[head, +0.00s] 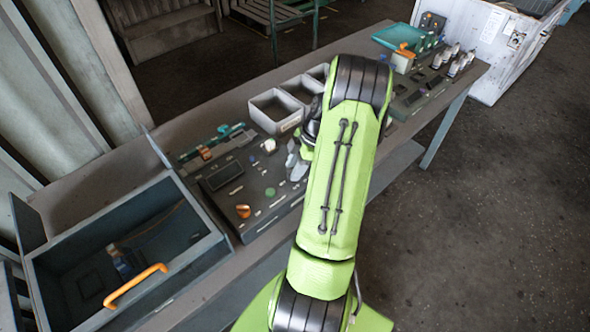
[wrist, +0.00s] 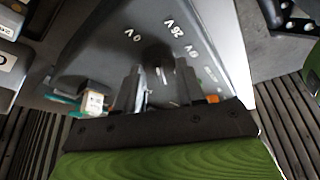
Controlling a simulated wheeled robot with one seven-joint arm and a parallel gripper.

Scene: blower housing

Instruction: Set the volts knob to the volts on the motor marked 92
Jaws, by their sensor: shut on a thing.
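The control panel (wrist: 95,60) lies under my gripper, with volt markings (wrist: 175,30) printed in white and upside down in the wrist view; I cannot read them all surely. My gripper (wrist: 160,88) is shut on the dark volts knob (wrist: 157,57), with one finger on each side of it. A small light line shows between the fingers; I cannot tell surely which mark the knob points at. In the head view my arm hides the gripper's tips and the knob. I cannot make out a motor marked 92.
The grey panel (head: 222,196) on the bench carries an orange knob (head: 243,211) and a green button (head: 270,192). An open grey box (head: 205,246) with an orange handle (head: 135,287) stands at left. Pale bins (head: 276,124) stand behind. Several small cylinders (head: 453,69) stand at far right.

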